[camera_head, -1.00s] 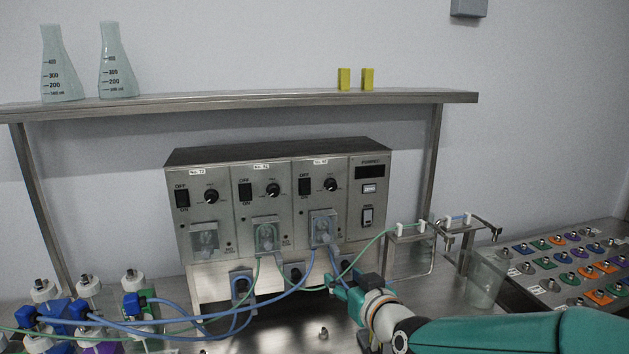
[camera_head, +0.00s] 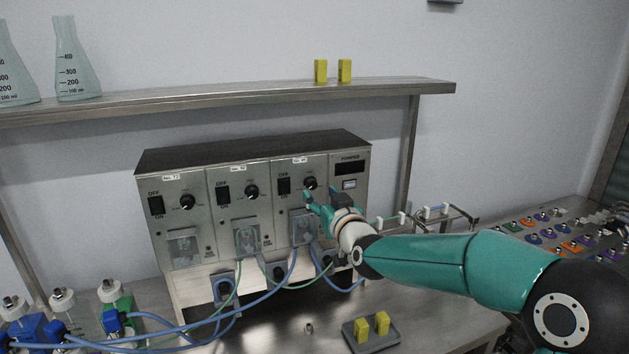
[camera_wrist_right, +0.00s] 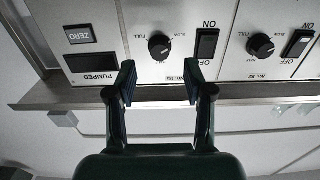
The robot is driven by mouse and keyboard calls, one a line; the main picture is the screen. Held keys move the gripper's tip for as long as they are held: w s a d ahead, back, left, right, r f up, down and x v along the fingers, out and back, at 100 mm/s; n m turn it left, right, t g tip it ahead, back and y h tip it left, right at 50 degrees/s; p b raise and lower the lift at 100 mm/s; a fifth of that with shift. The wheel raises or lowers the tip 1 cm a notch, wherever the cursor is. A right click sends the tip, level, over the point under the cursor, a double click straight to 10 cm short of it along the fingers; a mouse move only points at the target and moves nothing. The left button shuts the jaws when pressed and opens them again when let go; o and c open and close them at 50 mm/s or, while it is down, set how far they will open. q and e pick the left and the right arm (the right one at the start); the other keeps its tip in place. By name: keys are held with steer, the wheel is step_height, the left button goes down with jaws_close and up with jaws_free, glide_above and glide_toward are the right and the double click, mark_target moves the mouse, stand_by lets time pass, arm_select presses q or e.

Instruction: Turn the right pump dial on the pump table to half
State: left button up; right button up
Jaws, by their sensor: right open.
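The pump table carries a metal pump box (camera_head: 285,150) with three dials in a row. The right pump dial (camera_head: 310,183), a round black knob, is on the rightmost pump panel. In the right wrist view, turned upside down, this dial (camera_wrist_right: 160,46) stands ahead of the jaws, between and beyond the fingertips. My right gripper (camera_head: 320,197) is open and empty, close to the dial; in the wrist view the gripper (camera_wrist_right: 160,82) shows a clear gap from the knob. The dial's exact setting is too small to tell. My left gripper is not in view.
Black switches sit left of each dial, including a switch (camera_head: 284,186) near the right dial. Blue and green tubes hang below the pump heads. A shelf (camera_head: 230,104) runs above. A tray with yellow blocks (camera_head: 373,343) lies in front.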

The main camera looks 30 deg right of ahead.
mark_target(313, 186)
steer(key=p+x, duration=0.1)
steer(key=x, duration=0.3)
steer(key=shift+w+d, duration=0.15)
steer(key=shift+w, duration=0.25)
jaws_close()
